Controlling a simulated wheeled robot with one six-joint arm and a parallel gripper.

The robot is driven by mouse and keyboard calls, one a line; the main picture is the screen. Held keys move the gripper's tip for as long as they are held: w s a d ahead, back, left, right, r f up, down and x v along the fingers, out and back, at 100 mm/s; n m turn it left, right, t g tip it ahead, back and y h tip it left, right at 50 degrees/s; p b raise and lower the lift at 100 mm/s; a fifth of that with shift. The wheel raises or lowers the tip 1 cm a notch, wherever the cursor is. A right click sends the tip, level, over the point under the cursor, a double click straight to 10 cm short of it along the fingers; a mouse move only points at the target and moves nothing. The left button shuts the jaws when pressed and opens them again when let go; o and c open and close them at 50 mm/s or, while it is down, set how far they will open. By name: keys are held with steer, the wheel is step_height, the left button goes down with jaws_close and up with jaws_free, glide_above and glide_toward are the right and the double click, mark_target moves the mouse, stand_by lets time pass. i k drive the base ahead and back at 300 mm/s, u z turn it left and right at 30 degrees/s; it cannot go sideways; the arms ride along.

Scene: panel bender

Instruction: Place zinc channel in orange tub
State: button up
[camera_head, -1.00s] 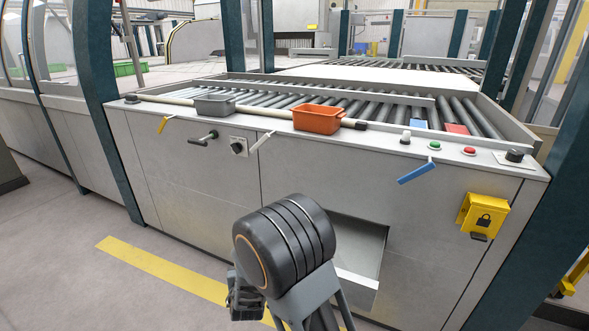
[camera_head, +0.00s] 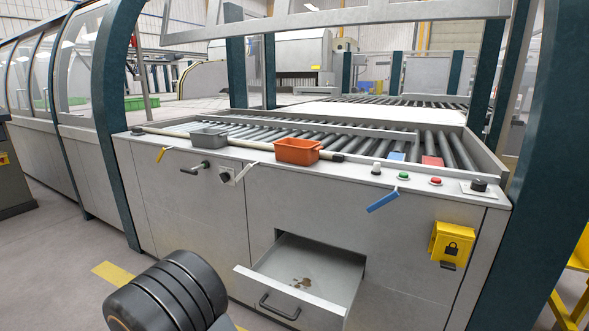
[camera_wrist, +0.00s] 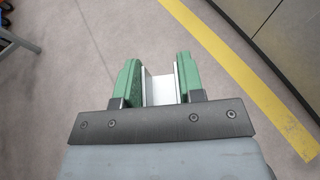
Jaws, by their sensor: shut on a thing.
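The zinc channel (camera_wrist: 160,89) is a pale metal U-shaped piece in the wrist view. My gripper (camera_wrist: 158,82) is shut on it, with a green finger pad on each side. The grey floor lies below it. The orange tub (camera_head: 297,151) stands on the front ledge of the machine in the head view, beside the rollers. My gripper is not visible in the head view; only a dark part of my arm shows at the bottom. The tub's inside is only partly visible.
A grey tub (camera_head: 208,138) stands left of the orange one. A long pale pole (camera_head: 240,143) lies along the ledge. An open drawer (camera_head: 305,275) with brown spots inside juts from the front. A blue lever (camera_head: 383,201) and yellow lock box (camera_head: 451,243) stick out at right.

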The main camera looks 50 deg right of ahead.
mark_target(293, 161)
steer(key=z, duration=0.8)
